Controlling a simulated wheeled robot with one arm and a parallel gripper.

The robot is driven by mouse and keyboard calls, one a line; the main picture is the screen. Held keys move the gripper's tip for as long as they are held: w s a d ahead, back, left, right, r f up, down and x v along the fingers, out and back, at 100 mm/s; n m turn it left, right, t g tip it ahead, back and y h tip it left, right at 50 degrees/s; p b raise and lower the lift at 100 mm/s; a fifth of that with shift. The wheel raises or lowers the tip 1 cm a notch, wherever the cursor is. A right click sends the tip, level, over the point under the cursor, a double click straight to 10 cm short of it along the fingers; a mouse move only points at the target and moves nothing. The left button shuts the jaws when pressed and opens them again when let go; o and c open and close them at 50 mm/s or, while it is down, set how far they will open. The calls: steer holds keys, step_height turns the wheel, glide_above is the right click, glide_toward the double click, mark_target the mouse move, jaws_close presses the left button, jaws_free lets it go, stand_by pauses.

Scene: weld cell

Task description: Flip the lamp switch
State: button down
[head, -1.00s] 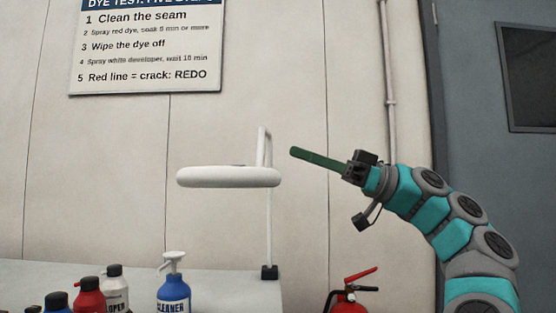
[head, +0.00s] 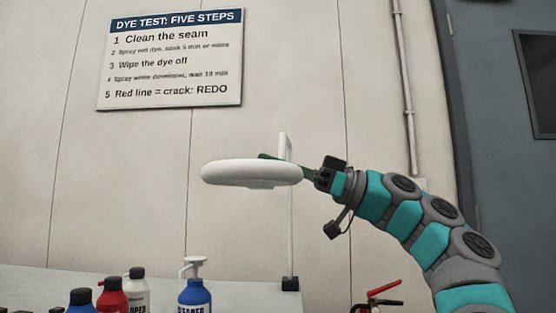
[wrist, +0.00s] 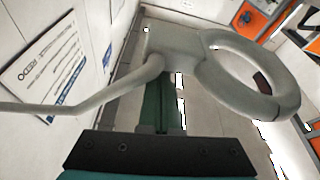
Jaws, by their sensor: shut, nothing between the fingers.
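The lamp (head: 250,172) has a white ring head on a thin post clamped to the bench. In the wrist view the ring (wrist: 222,70) and its bracket fill the upper middle and right. A small dark reddish patch (wrist: 262,83) on the ring's inner side looks like the switch; its position is unclear. My gripper (head: 269,156) has green fingers, shut and empty, reaching from the right behind the ring head. In the wrist view the fingers (wrist: 160,105) run up under the lamp's bracket, which hides their tips. I cannot tell whether they touch it.
A blue cleaner bottle (head: 195,294) and red (head: 112,297) and white (head: 138,292) bottles stand on the bench (head: 240,283) below. A sign (head: 172,60) hangs on the wall behind. A fire extinguisher (head: 376,297) is at lower right. Space above the lamp is clear.

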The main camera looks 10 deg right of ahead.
stand_by(0.3)
steer(key=shift+w+f+m+t+b, duration=0.1)
steer(key=shift+f+m+t+b, duration=0.45)
steer(key=shift+m, duration=0.55)
steer(key=shift+d, duration=0.1)
